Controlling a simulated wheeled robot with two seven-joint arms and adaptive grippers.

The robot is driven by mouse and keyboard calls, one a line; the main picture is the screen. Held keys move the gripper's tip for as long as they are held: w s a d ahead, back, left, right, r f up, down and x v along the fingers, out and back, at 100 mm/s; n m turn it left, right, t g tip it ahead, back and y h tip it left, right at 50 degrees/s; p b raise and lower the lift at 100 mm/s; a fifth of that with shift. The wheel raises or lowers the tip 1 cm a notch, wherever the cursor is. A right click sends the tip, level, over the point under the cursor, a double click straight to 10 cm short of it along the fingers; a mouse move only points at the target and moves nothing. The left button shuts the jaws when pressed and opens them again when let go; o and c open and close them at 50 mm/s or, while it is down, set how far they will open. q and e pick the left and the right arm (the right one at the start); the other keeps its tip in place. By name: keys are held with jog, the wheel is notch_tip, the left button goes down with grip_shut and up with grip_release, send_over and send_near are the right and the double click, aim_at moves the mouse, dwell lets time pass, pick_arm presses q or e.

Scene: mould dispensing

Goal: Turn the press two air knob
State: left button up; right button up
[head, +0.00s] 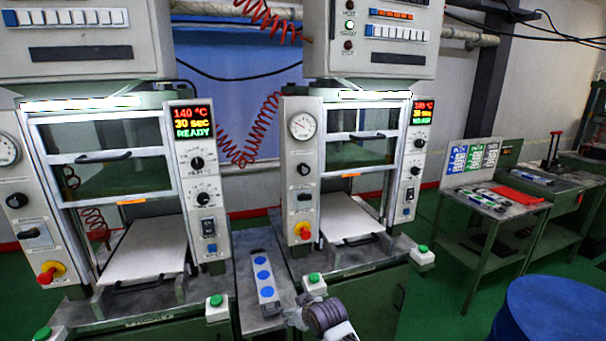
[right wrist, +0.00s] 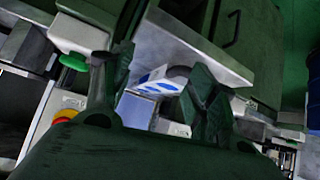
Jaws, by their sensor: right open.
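Press two (head: 352,170) is the right-hand press. Its left panel carries a round gauge (head: 302,126). Below the gauge is a black round knob (head: 304,169), which looks like the air knob. Under it are a black selector switch (head: 304,197) and a red and yellow stop button (head: 303,229). My right gripper (head: 326,318) is low at the bottom edge, in front of press two and well below the knob. In the right wrist view its fingers (right wrist: 155,95) are apart with nothing held between them. The knob cannot be made out there. My left gripper is not in view.
Press one (head: 105,190) stands at left, its display reading READY. A strip with blue discs (head: 263,275) lies between the presses. Green buttons (head: 314,279) jut out in front of press two. A blue drum (head: 550,310) is at lower right; a side table (head: 490,205) stands behind.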

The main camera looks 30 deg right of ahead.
jog(key=w+d+r+m+t+h, duration=0.1)
jog(key=w+d+r+t, duration=0.15)
jog(key=r, duration=0.65)
jog(key=w+d+r+t, duration=0.2)
jog(key=w+d+r, duration=0.15)
jog(key=r, duration=0.55)
jog(key=m+t+h, duration=0.2)
jog(key=t, duration=0.2)
send_near(305, 171)
jog(key=s+a, duration=0.1)
jog(key=s, duration=0.3)
jog(key=shift+g, duration=0.25)
jog(key=x, duration=0.4)
jog(key=p+x, duration=0.1)
jog(key=x, duration=0.4)
jog(key=shift+w+r, duration=0.15)
jog(key=shift+r, duration=0.05)
jog(key=shift+x, duration=1.05)
jog(key=shift+p+x, duration=0.3)
jog(key=shift+x, duration=0.8)
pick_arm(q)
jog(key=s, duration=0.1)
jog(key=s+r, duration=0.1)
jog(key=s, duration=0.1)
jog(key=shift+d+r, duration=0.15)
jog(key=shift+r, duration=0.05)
pick_arm(e)
jog(key=shift+d, duration=0.1)
